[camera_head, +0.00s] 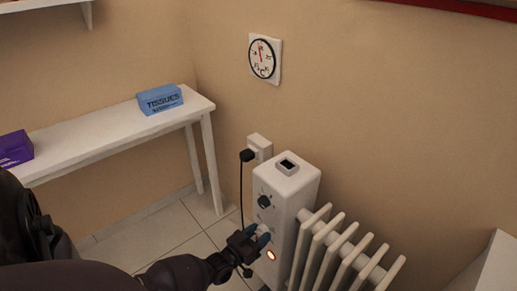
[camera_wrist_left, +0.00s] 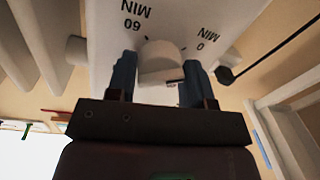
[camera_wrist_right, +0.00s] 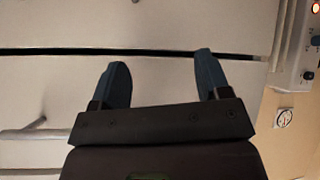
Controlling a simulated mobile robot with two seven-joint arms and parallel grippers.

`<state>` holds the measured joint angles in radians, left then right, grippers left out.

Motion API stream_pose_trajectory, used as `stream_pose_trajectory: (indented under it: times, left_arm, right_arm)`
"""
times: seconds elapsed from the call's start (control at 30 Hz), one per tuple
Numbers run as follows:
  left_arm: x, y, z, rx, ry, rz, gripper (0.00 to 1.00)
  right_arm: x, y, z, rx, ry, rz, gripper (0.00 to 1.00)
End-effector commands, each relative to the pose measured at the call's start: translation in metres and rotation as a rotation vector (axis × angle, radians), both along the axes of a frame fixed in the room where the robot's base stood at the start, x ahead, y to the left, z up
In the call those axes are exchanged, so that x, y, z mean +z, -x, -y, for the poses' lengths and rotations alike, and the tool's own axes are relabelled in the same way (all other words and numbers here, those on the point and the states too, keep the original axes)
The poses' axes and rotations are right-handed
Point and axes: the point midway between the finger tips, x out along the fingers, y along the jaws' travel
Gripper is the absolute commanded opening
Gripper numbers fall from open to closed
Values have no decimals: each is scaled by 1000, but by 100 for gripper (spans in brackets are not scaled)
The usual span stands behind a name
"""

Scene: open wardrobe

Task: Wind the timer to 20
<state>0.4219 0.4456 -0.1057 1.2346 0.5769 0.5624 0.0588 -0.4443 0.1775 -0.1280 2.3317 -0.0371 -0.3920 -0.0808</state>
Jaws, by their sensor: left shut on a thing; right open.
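A white oil heater (camera_head: 298,188) stands by the wall. Its front carries a dark dial (camera_head: 264,201) and, below it, a pale timer knob (camera_wrist_left: 160,62). In the left wrist view the knob sits between my blue fingertips, with "60 MIN" and "0 MIN" printed on the panel around it. My left gripper (camera_head: 260,237) is shut on the timer knob and hides most of it in the head view. I cannot read the exact setting. My right gripper (camera_wrist_right: 163,75) is open and empty in front of pale panels.
An orange light (camera_head: 271,255) glows below the knob. A black plug (camera_head: 247,155) and cord hang left of the heater. A white table (camera_head: 95,128) holds a blue tissue box (camera_head: 160,99) and a purple box (camera_head: 16,148). A clock (camera_head: 262,58) hangs above.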

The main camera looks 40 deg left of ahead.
Motion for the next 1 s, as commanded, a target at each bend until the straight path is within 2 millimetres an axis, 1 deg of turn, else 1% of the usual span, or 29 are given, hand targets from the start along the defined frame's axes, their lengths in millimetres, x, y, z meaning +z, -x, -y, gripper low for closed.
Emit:
stream_pose_trajectory:
  times: [0.5, 0.97, 1.0]
  left_arm:
    - [-1, 1, 2, -1, 2, -1, 24]
    - [-1, 1, 2, -2, 2, -1, 24]
    - [-1, 1, 2, -2, 2, -2, 53]
  right_arm:
    - [1, -5, -2, 0, -3, 11, 70]
    - [1, -3, -1, -1, -2, 7, 70]
    - [1, -3, -1, -1, -2, 6, 70]
